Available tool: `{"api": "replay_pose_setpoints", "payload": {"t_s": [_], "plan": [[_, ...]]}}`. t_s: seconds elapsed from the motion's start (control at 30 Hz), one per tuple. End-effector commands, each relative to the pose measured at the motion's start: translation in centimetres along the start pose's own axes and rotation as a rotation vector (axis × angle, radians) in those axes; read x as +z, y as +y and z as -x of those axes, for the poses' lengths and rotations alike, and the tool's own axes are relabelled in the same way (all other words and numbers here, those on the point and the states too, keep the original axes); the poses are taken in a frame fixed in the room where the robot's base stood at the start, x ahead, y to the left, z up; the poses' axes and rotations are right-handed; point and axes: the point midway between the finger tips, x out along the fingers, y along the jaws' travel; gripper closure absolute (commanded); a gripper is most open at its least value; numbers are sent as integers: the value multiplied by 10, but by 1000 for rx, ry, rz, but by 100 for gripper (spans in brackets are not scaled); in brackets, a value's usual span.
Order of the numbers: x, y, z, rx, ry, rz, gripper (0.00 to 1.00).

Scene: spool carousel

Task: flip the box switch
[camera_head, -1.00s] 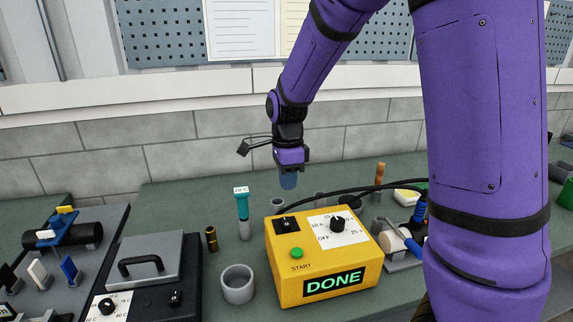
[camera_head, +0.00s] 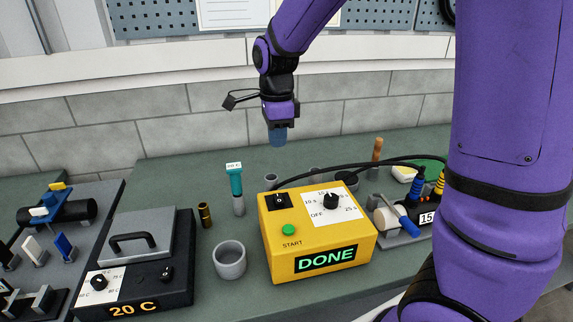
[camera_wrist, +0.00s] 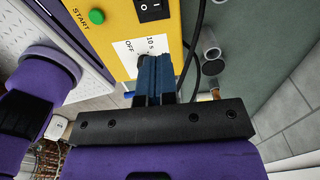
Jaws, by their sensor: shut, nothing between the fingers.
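The yellow box (camera_head: 312,262) stands on the green bench, with a lit "DONE" display on its front. On its top are a black rocker switch (camera_head: 279,201), a green START button (camera_head: 288,230) and a dial (camera_head: 331,201) on a white plate. The switch also shows in the wrist view (camera_wrist: 153,8), and the dial is mostly hidden there behind the fingers. My gripper (camera_head: 278,137) is shut and empty, pointing down above and behind the box, clear of it. Its blue fingertips show side by side in the wrist view (camera_wrist: 155,75).
A grey cup (camera_head: 229,262), a teal-topped tube (camera_head: 236,185) and a brass cylinder (camera_head: 204,215) stand left of the box. A black hotplate (camera_head: 140,285) reading "20 C" is farther left. Black cables (camera_head: 340,167) run behind the box. A blue-handled device (camera_head: 401,222) is at right.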

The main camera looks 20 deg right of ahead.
Motion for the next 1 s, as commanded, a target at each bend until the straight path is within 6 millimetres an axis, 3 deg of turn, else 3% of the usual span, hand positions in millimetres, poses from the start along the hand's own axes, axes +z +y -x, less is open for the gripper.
{"api": "replay_pose_setpoints", "payload": {"t_s": [0.37,0.53,1.0], "plan": [[8,1,-1,-12,-1,1,100],[7,2,-11,-9,0,1,100],[7,1,-93,-7,0,1,100]]}}
